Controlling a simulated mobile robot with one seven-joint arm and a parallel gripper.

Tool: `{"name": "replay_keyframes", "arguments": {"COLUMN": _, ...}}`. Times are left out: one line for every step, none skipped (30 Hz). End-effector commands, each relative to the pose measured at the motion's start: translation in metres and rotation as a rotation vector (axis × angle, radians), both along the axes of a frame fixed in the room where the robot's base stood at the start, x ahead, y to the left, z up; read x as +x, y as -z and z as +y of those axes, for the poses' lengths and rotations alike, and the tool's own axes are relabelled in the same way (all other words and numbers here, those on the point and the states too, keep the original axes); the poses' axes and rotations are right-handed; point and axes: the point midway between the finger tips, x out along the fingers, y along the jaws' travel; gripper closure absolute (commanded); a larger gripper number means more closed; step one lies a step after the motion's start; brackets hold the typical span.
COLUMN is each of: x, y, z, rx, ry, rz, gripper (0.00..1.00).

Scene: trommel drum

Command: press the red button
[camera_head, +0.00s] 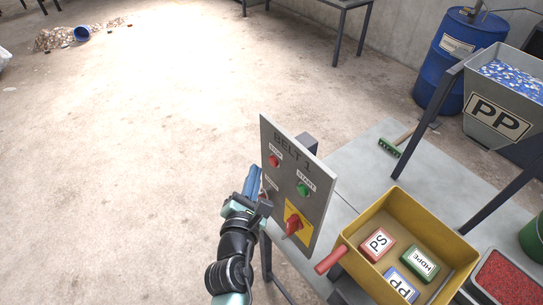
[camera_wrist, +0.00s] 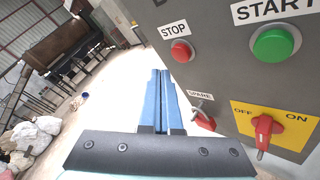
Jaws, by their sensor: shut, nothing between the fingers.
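The grey control panel (camera_head: 284,206), marked BELT 1, stands upright at the edge of the table. Its red STOP button (camera_head: 274,161) is at the upper left, and it also shows in the wrist view (camera_wrist: 182,51). The green START button (camera_head: 303,188) is to its right. Below are a red rotary switch (camera_head: 292,224) on a yellow OFF/ON plate and a red SPARE switch (camera_wrist: 204,121). My gripper (camera_head: 252,172) is shut and empty by the panel's left edge. In the wrist view its blue fingertips (camera_wrist: 160,73) appear left of and below the red button, apart from it.
A yellow bin (camera_head: 348,241) holds several labelled blocks right of the panel. A green brush (camera_head: 389,148) lies on the table (camera_head: 355,165) behind it. A PP hopper (camera_head: 497,115) and blue drum (camera_head: 456,55) stand at right.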

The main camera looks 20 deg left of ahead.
Motion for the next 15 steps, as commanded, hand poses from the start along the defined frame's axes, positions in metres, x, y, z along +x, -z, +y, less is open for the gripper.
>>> {"name": "replay_keyframes", "arguments": {"x": 0.0039, "y": -0.0031, "z": -0.0028, "rx": 0.0, "ry": 0.001, "rz": -0.001, "gripper": 1.0}}
{"name": "replay_keyframes", "arguments": {"x": 0.0054, "y": -0.0027, "z": -0.004, "rx": 0.0, "ry": 0.0, "rz": 0.0, "gripper": 1.0}}
{"name": "replay_keyframes", "arguments": {"x": 0.0071, "y": -0.0021, "z": -0.0055, "rx": 0.001, "ry": 0.0, "rz": 0.0, "gripper": 1.0}}
{"name": "replay_keyframes", "arguments": {"x": 0.0081, "y": -0.0018, "z": -0.0065, "rx": 0.001, "ry": 0.0, "rz": 0.0, "gripper": 1.0}}
{"name": "replay_keyframes", "arguments": {"x": 0.0089, "y": -0.0015, "z": -0.0073, "rx": 0.001, "ry": 0.001, "rz": 0.001, "gripper": 1.0}}
{"name": "replay_keyframes", "arguments": {"x": 0.0097, "y": -0.001, "z": -0.008, "rx": 0.001, "ry": 0.0, "rz": 0.0, "gripper": 1.0}}
{"name": "replay_keyframes", "arguments": {"x": 0.0101, "y": -0.0007, "z": -0.0083, "rx": 0.001, "ry": 0.0, "rz": 0.0, "gripper": 1.0}}
{"name": "replay_keyframes", "arguments": {"x": 0.0104, "y": -0.0004, "z": -0.0086, "rx": 0.001, "ry": 0.0, "rz": 0.0, "gripper": 1.0}}
{"name": "replay_keyframes", "arguments": {"x": 0.0106, "y": -0.0002, "z": -0.0086, "rx": 0.002, "ry": 0.0, "rz": 0.0, "gripper": 1.0}}
{"name": "replay_keyframes", "arguments": {"x": 0.0107, "y": -0.0001, "z": -0.0087, "rx": 0.002, "ry": 0.0, "rz": 0.0, "gripper": 1.0}}
{"name": "replay_keyframes", "arguments": {"x": 0.0107, "y": 0.0, "z": -0.0087, "rx": 0.002, "ry": 0.0, "rz": 0.0, "gripper": 1.0}}
{"name": "replay_keyframes", "arguments": {"x": 0.0107, "y": 0.0001, "z": -0.0087, "rx": 0.002, "ry": 0.0, "rz": 0.0, "gripper": 1.0}}
{"name": "replay_keyframes", "arguments": {"x": 0.0107, "y": 0.0, "z": -0.0086, "rx": 0.002, "ry": 0.0, "rz": 0.0, "gripper": 1.0}}
{"name": "replay_keyframes", "arguments": {"x": 0.0106, "y": 0.0, "z": -0.0086, "rx": 0.002, "ry": 0.0, "rz": 0.0, "gripper": 1.0}}
{"name": "replay_keyframes", "arguments": {"x": 0.0106, "y": 0.0, "z": -0.0086, "rx": 0.002, "ry": 0.0, "rz": 0.0, "gripper": 1.0}}
